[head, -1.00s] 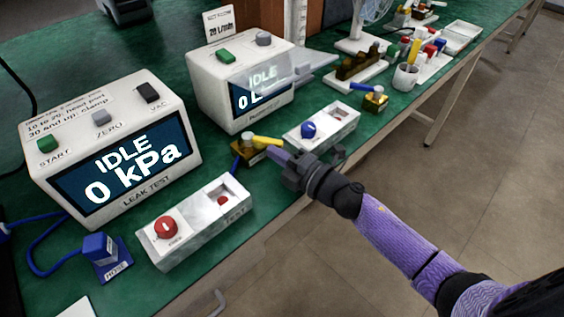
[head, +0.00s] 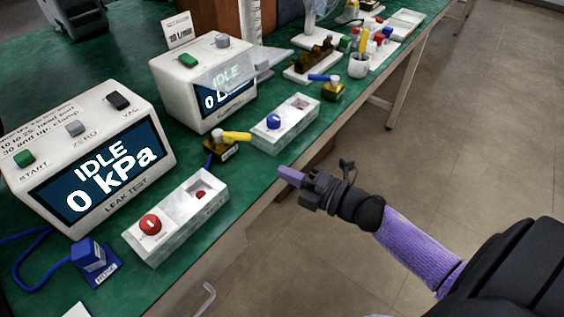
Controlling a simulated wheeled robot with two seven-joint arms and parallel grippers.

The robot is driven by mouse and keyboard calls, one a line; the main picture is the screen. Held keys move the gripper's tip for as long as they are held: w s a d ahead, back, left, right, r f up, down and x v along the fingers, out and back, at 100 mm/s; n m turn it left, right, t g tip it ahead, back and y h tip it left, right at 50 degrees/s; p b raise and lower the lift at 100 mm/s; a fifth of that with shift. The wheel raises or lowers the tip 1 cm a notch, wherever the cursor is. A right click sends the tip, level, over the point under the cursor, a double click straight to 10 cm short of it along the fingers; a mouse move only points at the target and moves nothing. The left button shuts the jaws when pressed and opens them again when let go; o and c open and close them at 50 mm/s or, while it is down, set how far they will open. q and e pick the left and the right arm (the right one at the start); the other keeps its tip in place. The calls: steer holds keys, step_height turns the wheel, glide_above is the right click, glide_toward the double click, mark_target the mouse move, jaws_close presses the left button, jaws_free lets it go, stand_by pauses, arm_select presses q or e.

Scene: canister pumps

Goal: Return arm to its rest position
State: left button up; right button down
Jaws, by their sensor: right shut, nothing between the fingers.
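My right arm comes in from the lower right in the head view. Its gripper (head: 289,176) is shut and empty, with its purple fingertips just off the front edge of the green bench (head: 262,183). The yellow-handled brass fitting (head: 222,147) stands on the bench to the upper left of the fingertips, apart from them. The white block with a blue knob (head: 286,124) is above the gripper. The white block with a red knob (head: 176,217) is to its left. My left gripper does not show.
The leak tester (head: 88,156) reads IDLE, 0 kPa. A second tester (head: 204,82) behind it reads IDLE. A blue hose block (head: 95,262) sits at the lower left. Racks and a cup (head: 358,66) stand farther back. The floor to the right is clear.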

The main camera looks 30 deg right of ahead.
steer(key=s+d+f+m+g+h+p, duration=0.1)
steer(key=s+f+m+g+h, duration=0.2)
steer(key=s+f+m, duration=0.35)
steer(key=s+d+f+m+g+h, duration=0.2)
steer(key=s+f+m+h, duration=0.15)
steer(key=f, duration=0.65)
steer(key=s+d+f+m+g+h+p, duration=0.1)
steer(key=s+f+m+g+h, duration=0.15)
steer(key=s+f+m, duration=0.5)
steer(key=s+a+f+m+g, duration=0.1)
steer(key=s+f+g, duration=0.3)
steer(key=s, duration=0.7)
steer(key=s+a+f+m+g, duration=0.2)
steer(key=s+a+f+g, duration=0.1)
steer(key=s, duration=0.8)
steer(key=shift+a+f+g+p, duration=0.35)
steer(key=shift+f+g, duration=0.25)
steer(key=shift+g, duration=0.45)
